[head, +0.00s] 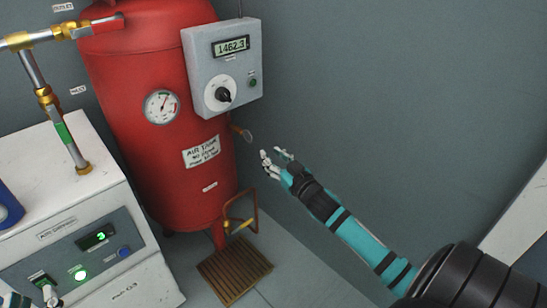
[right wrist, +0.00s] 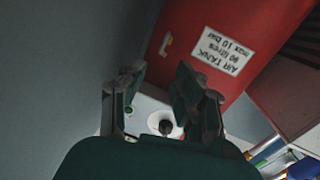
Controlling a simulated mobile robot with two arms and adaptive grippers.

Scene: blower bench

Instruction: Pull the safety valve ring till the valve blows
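The safety valve (head: 236,130) is a small brass fitting on the right side of the red air tank (head: 150,60), below the control box. Its ring (head: 248,137) shows as a small grey loop at the valve's outer end. My right gripper (head: 270,156) is open and empty, just right of and below the ring, apart from it in the picture. The right wrist view shows its two fingers (right wrist: 160,95) spread with nothing held between them. I cannot make out the ring in that view. My left gripper (head: 32,298) is partly cut off at the bottom left.
A round gauge (head: 161,107) is on the tank. A white compressor cabinet (head: 75,190) stands left. The right wall side is clear.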

